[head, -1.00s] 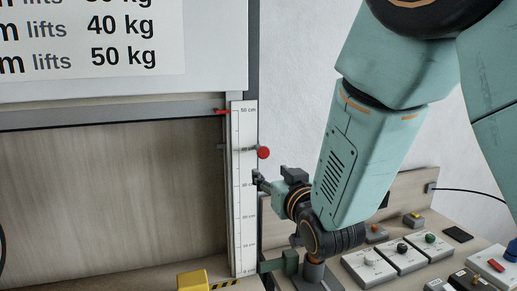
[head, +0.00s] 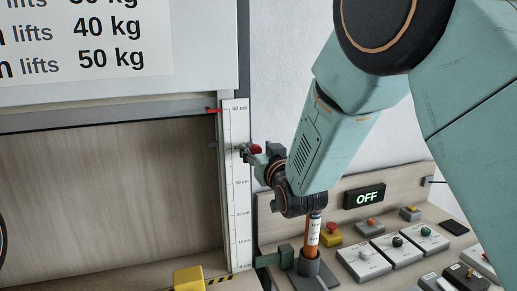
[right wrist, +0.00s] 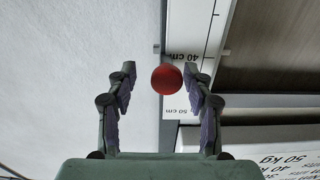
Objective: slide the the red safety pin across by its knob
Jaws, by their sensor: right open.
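The red knob (head: 256,149) of the safety pin is at the right edge of the white scale strip, partly hidden by my right gripper (head: 249,151). In the right wrist view the round red knob (right wrist: 166,79) shows between the two open fingers of the right gripper (right wrist: 160,73). There is a visible gap on both sides, so neither finger appears to touch it. The pin's shaft is mostly hidden behind the knob and gripper. My left gripper is not in view.
The scale strip (head: 237,200) stands beside the wooden shutter panel (head: 110,190). A red pointer (head: 213,110) is near its 50 cm mark. Below right, the bench holds an OFF display (head: 364,196), a red button on a yellow box (head: 331,233) and several switch boxes.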

